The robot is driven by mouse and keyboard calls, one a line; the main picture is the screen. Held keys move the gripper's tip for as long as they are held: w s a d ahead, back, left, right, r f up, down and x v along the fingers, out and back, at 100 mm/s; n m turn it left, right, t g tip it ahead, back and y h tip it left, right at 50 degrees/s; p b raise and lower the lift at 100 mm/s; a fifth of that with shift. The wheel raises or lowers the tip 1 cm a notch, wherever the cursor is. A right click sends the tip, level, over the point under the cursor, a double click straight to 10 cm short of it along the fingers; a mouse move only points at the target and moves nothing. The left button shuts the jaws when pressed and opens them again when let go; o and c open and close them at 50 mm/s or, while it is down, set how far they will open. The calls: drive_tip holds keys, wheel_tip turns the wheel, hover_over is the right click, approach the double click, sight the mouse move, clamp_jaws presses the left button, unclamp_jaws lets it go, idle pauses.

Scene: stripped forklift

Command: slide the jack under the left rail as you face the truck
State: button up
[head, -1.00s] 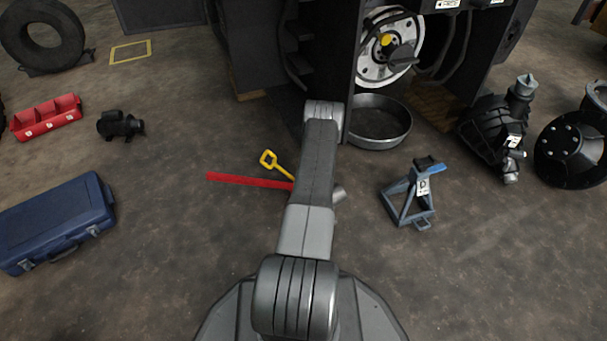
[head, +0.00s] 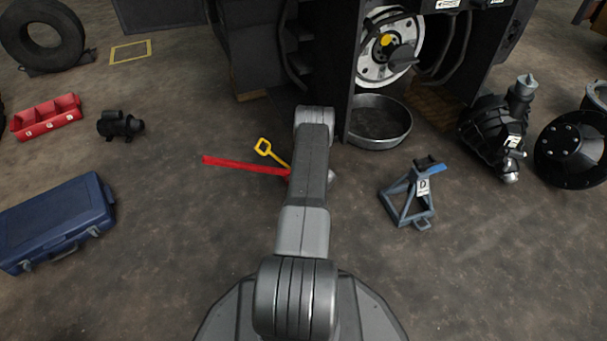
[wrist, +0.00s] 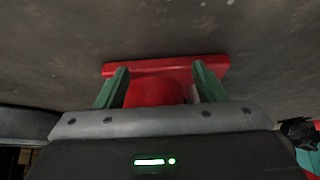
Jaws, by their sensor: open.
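The jack appears as a long red bar (head: 240,165) and a yellow loop handle (head: 265,149) on the floor. My arm hides the rest of it in the head view. In the wrist view a red cross bar and a rounded red body (wrist: 153,93) lie between the two green fingers of my gripper (wrist: 160,70). The gripper is open, with a finger on each side of the red body; contact is not clear. The truck's dark chassis (head: 262,60) stands ahead of my arm. I cannot single out its left rail for certain.
A round metal pan (head: 405,137) lies under the wheel hub (head: 375,65). A blue-grey stand (head: 395,207) is at right. A blue case (head: 55,215), a red tray (head: 45,117) and a black motor (head: 118,126) lie left.

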drive_tip(key=shift+w+a, duration=0.4)
drive_tip(key=shift+w, duration=0.7)
drive_tip(key=shift+w+a, duration=0.45)
drive_tip(key=shift+w, duration=0.6)
drive_tip(key=shift+w+a, duration=0.4)
drive_tip(key=shift+w, duration=0.7)
drive_tip(key=p, duration=0.1)
drive_tip(key=s+p, duration=0.2)
drive_tip(key=shift+d+r+p, duration=0.25)
drive_tip(key=shift+d+p, duration=0.05)
drive_tip(key=s+p, duration=0.1)
drive_tip(key=p, duration=0.1)
drive_tip(key=s+d+p, duration=0.1)
drive_tip(key=s+p, duration=0.1)
drive_tip(key=s+d+p, duration=0.1)
drive_tip(key=p, duration=0.1)
drive_tip(key=shift+s+r, duration=0.1)
drive_tip(key=shift+s, duration=0.3)
drive_tip(key=shift+s+d, duration=0.15)
drive_tip(key=shift+s, duration=0.35)
wheel_tip(320, 180, up, 34)
drive_tip(key=p, duration=1.6)
wheel_tip(320, 180, down, 25)
drive_tip(key=b, duration=1.1)
drive_tip(key=shift+r, duration=0.2)
